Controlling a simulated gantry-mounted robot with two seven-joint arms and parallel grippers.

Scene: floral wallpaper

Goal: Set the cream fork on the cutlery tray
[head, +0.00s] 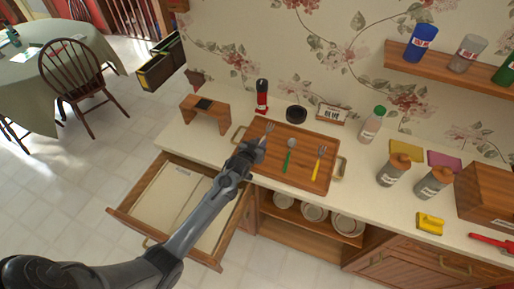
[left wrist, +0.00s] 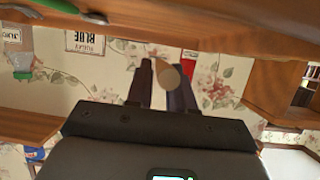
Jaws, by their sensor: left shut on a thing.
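The cutlery tray (head: 300,138) is a brown wooden board with brass-coloured handles on the counter. A green-handled spoon (head: 289,158) and a yellow-handled fork (head: 319,162) lie on it. My left gripper (head: 259,143) is over the tray's left part, shut on the cream fork (head: 269,128), whose metal tines show just past the fingertips. In the left wrist view, a round beige end of the cream fork (left wrist: 168,77) shows between my left fingers (left wrist: 163,88); the rest is hidden. I cannot tell whether the fork touches the tray. My right gripper is not in view.
An open drawer (head: 150,205) juts out below the counter. A small wooden stand (head: 206,109), red-and-black bottle (head: 262,97), black round object (head: 296,114) and green-capped bottle (head: 373,124) stand around the tray. Grey bottles (head: 394,172) are at the right. The tray's middle is partly clear.

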